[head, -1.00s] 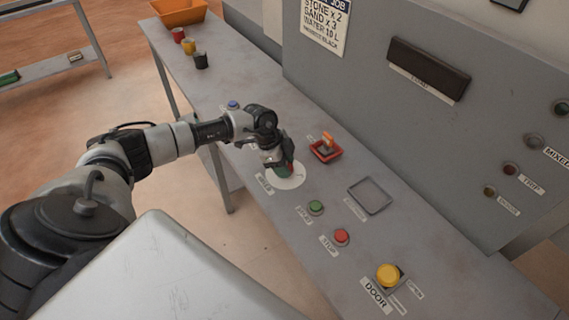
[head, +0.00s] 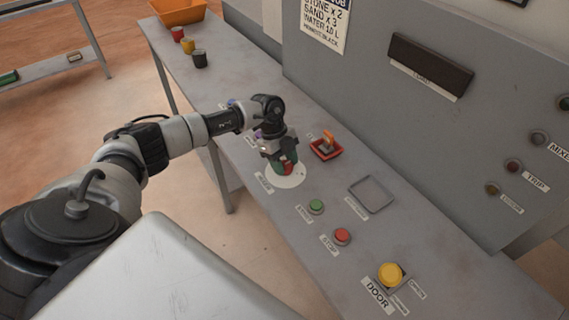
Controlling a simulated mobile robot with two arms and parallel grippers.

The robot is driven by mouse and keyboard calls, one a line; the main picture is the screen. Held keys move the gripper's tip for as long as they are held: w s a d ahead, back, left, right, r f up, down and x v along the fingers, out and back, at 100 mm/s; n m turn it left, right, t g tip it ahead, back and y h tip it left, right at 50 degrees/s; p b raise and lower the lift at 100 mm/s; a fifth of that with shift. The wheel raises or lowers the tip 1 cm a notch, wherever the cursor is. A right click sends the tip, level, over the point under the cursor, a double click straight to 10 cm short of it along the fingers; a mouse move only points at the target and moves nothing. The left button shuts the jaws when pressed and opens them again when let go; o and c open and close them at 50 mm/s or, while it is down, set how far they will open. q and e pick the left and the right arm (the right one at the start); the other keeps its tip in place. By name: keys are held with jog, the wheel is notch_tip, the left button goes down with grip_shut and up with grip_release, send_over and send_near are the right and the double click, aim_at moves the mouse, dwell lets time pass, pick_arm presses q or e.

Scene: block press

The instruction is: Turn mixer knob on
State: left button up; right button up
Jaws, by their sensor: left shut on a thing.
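The mixer knob (head: 287,169) shows as a small red piece above a round white dial plate (head: 292,181) on the grey bench. A label beside the plate is too blurred to read surely. My left gripper (head: 283,165) points down over the plate and is shut on the knob, with green-looking fingertips around the red part. The fingers hide most of the knob, so its pointing direction cannot be read. My right gripper is not in view.
A red tray with an orange-handled switch (head: 327,149) sits just behind and right of my gripper. A green button (head: 316,207), a red button (head: 342,236), an empty square frame (head: 371,194) and a yellow door knob (head: 389,273) lie to the right. Cups (head: 187,46) stand far left.

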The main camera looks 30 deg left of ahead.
pick_arm(q)
jog(key=m+g+b, duration=0.1)
jog(key=m, duration=0.2)
jog(key=m+g+y+b, duration=0.1)
jog(key=m, duration=0.2)
jog(key=shift+w+m+b, duration=0.15)
jog(key=shift+m+b, duration=0.15)
jog(key=shift+b, duration=0.05)
jog(key=m+y+b, duration=0.1)
jog(key=m, duration=0.1)
jog(key=m+g+b, duration=0.1)
jog(key=m, duration=0.1)
jog(key=shift+d+m+y, duration=0.1)
jog(key=shift+m+y, duration=0.2)
jog(key=shift+y, duration=0.1)
jog(key=o, duration=0.9)
jog(key=b+v, duration=0.2)
jog(key=v, duration=0.9)
jog(key=shift+w, duration=0.15)
jog(key=shift+d+f, duration=0.1)
jog(key=shift+f, duration=0.05)
